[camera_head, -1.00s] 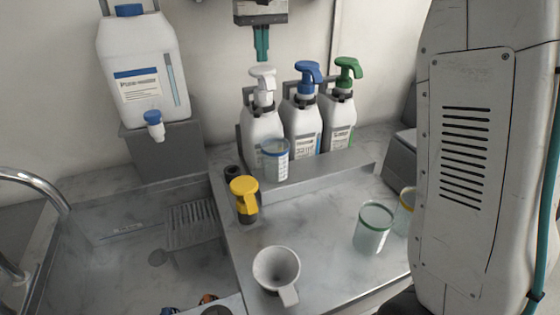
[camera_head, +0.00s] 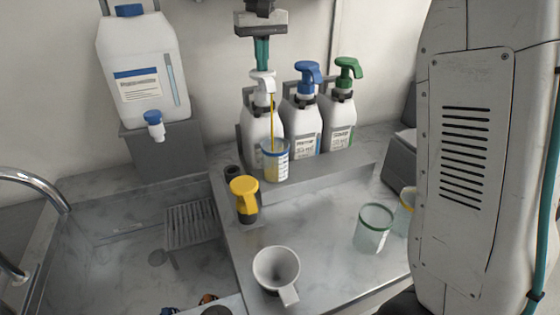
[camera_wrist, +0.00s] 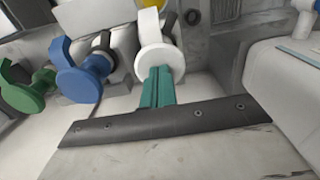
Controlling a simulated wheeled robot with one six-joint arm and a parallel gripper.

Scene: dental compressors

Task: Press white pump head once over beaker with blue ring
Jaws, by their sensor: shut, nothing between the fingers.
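The white pump head (camera_head: 263,84) tops the left bottle of three. My gripper (camera_head: 262,68) is shut, with its teal fingertips right on top of the white pump head, seemingly touching it. In the wrist view the shut fingers (camera_wrist: 158,86) meet the white pump head (camera_wrist: 160,52). A thin yellow-brown stream runs from the spout into the beaker with the blue ring (camera_head: 275,162). That beaker stands upright in front of the white-pump bottle (camera_head: 258,130) and holds yellow liquid. Its blue ring is at the rim.
Bottles with a blue pump head (camera_head: 308,72) and a green pump head (camera_head: 348,69) stand to the right. A yellow-topped container (camera_head: 244,198), a white cup with handle (camera_head: 277,272) and a green-ringed beaker (camera_head: 374,228) stand on the counter. A sink lies left.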

